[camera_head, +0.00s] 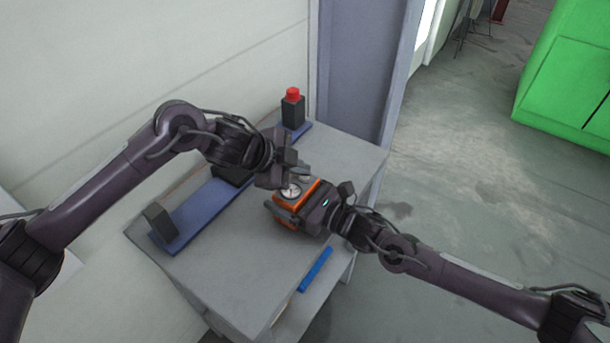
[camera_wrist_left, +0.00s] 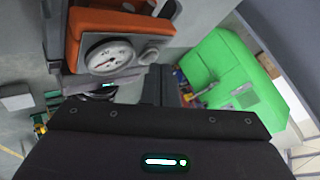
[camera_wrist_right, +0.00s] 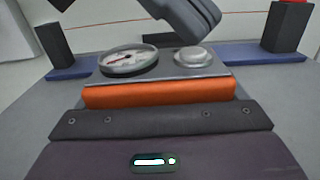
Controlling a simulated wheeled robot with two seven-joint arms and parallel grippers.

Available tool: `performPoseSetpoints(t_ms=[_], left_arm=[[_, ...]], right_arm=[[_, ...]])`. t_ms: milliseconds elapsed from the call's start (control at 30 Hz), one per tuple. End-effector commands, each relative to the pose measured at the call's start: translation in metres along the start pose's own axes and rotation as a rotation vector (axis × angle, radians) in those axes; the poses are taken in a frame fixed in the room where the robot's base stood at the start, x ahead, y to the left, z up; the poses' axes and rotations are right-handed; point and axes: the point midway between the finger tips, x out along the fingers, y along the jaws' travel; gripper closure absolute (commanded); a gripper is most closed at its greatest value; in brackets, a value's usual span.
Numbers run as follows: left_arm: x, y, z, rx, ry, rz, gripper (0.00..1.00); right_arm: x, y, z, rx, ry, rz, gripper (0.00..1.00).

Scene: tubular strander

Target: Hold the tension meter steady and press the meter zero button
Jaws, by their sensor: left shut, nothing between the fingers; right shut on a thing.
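The tension meter (camera_head: 286,212) is an orange box with a grey top, a round white dial (camera_wrist_right: 128,60) and a silver round button (camera_wrist_right: 193,57) beside the dial. It stands at the middle of the grey table. My right gripper (camera_head: 308,212) is shut on the meter's body from the right. My left gripper (camera_head: 284,172) is shut and empty over the meter's top. In the right wrist view its dark finger (camera_wrist_right: 190,18) hangs just above or behind the button; contact cannot be told. The left wrist view also shows the meter (camera_wrist_left: 105,28) and its button (camera_wrist_left: 150,55).
The grey table (camera_head: 225,270) carries a long blue rail (camera_head: 205,212) with black blocks along the wall. A black block with a red top (camera_head: 292,108) stands at its far end. A green cabinet (camera_head: 570,80) stands far right.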

Motion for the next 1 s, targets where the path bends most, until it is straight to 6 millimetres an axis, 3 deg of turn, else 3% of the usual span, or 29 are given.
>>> performPoseSetpoints(t_ms=[533,1000], left_arm=[[-0.009,-0.007,-0.007,0.001,0.002,-0.003,1.0],[-0.039,-0.029,-0.03,0.002,0.002,-0.003,1.0]], right_arm=[[0.0,0.0,0.0,0.001,0.001,0.0,0.44],[0.0,0.0,-0.001,0.001,0.001,0.0,0.44]])
